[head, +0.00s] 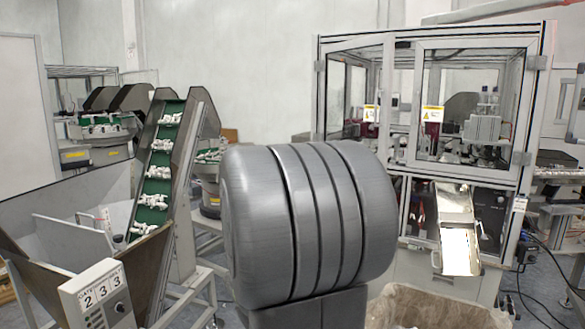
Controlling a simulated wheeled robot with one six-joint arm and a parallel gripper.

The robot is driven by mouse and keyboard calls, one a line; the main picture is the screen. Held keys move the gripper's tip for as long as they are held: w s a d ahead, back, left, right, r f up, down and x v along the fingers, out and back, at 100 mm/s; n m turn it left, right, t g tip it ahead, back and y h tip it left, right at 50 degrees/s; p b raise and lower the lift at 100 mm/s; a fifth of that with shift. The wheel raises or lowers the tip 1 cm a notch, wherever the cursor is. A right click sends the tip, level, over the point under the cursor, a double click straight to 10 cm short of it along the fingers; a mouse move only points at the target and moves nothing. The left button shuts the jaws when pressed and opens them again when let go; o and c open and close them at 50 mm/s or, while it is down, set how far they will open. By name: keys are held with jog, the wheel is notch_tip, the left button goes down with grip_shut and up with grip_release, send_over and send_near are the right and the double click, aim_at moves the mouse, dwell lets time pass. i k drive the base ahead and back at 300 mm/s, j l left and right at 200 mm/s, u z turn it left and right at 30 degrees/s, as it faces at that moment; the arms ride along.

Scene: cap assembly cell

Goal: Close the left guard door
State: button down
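The guarded machine stands at the right, with clear panels in a silver frame. Its left guard door (357,92) is a clear framed panel with a small yellow label. The door looks narrow and set at an angle to the right guard door (465,85), with a space between their facing edges. I cannot tell exactly how far open it is. The right guard door looks flush with the front frame and carries a larger yellow label. My gripper is not in view. A large grey ribbed part of my own body fills the middle foreground and hides the area below the left door.
A green-belted conveyor (160,165) carrying white parts rises at the left, beside a grey hopper (60,240). A metal chute (457,230) slopes from the machine toward a lined bin (430,308). Cables lie on the floor at the lower right.

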aim_at(386, 39)
jog(key=i+j+u, duration=0.2)
jog(key=i+u, duration=0.15)
jog(key=i, duration=0.15)
jog(key=i+j+u, duration=0.1)
jog(key=i+u, duration=0.3)
jog(key=i, duration=0.15)
jog(key=i+z, duration=0.7)
jog(key=i+j+z, duration=0.1)
jog(key=i+z, duration=0.25)
jog(key=i+l+z, duration=0.1)
jog(key=i+z, duration=0.35)
jog(key=z, duration=0.15)
